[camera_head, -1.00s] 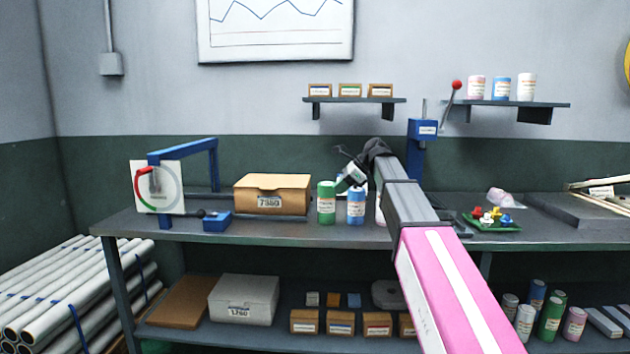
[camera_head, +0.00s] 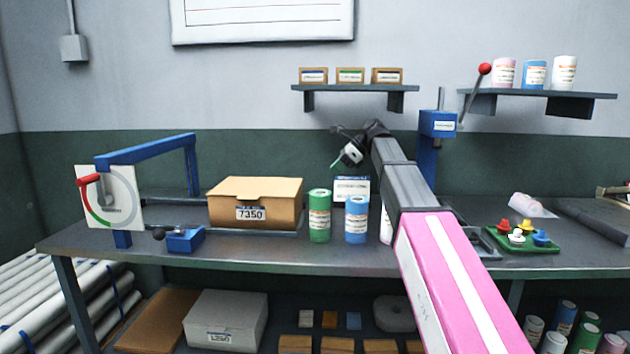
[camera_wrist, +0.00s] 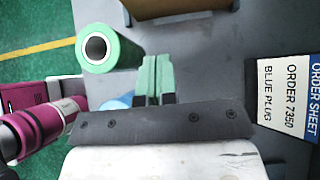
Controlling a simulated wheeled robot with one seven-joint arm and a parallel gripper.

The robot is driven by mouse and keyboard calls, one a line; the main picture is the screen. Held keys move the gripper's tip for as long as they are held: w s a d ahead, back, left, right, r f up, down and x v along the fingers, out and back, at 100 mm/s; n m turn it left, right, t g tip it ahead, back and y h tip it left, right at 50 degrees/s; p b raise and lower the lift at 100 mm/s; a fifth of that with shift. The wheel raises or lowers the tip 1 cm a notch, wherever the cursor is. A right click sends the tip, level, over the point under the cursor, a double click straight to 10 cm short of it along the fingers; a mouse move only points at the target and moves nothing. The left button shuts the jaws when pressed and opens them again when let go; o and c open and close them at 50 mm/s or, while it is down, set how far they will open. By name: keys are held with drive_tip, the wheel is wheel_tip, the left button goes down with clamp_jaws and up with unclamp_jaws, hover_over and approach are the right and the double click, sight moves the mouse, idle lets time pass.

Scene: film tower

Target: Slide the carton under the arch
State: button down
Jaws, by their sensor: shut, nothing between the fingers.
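The carton (camera_head: 255,208) is a brown closed box with a label reading 7350. It sits on a low rail or track on the bench, right of the blue arch (camera_head: 150,152), and is apart from it. The arch stands at the bench's left end. My gripper (camera_head: 336,163) is in the air above the bench, right of the carton, over the green and blue cans. In the wrist view its green fingers (camera_wrist: 157,70) are together with nothing between them. A brown box edge, probably the carton (camera_wrist: 160,8), shows at that view's top.
A green can (camera_head: 319,215) and a blue can (camera_head: 356,218) stand right of the carton. An order sheet (camera_wrist: 291,98) reads "Order 7350 blue plug". A dial panel (camera_head: 108,195) and a blue block with a black knob (camera_head: 185,240) are at the left. A shelf (camera_head: 355,88) hangs above.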

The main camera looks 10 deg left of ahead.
drive_tip(key=a+r+x, duration=0.2)
drive_tip(key=x, duration=1)
drive_tip(key=shift+a+f, duration=0.2)
drive_tip(key=shift+s, duration=0.1)
drive_tip(key=s+a, duration=0.3)
drive_tip(key=a, duration=3.5)
drive_tip(key=shift+a, duration=0.15)
